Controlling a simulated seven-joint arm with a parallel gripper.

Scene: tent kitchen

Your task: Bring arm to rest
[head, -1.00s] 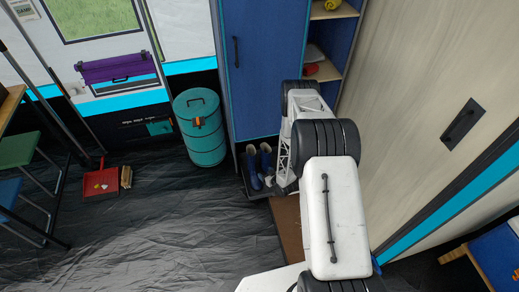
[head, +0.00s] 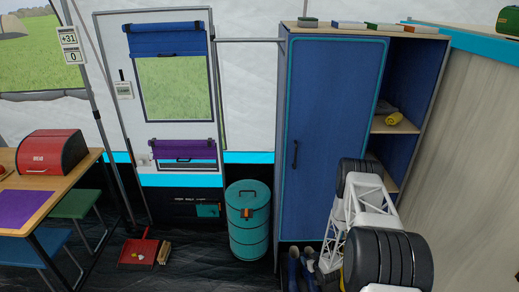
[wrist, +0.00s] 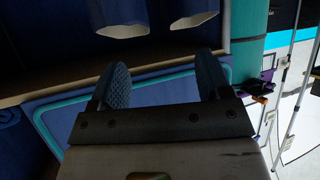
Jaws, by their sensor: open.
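My arm (head: 365,215) shows at the lower right of the head view, in front of the tall blue cabinet (head: 332,140). Its gripper end is hidden in that view. In the wrist view my gripper (wrist: 160,84) is open, its two dark textured fingers wide apart. Nothing is between the fingers. Behind them is a blue panel with a teal edge (wrist: 60,108). Two blue things with pale ends (wrist: 122,30) lie past the fingertips; I cannot tell for sure what they are.
Blue boots (head: 294,268) stand by the cabinet's foot, close to my arm. A teal canister (head: 248,222) is left of it. A red dustpan (head: 139,252) lies on the floor. A table with a red bread box (head: 51,153) stands at the left.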

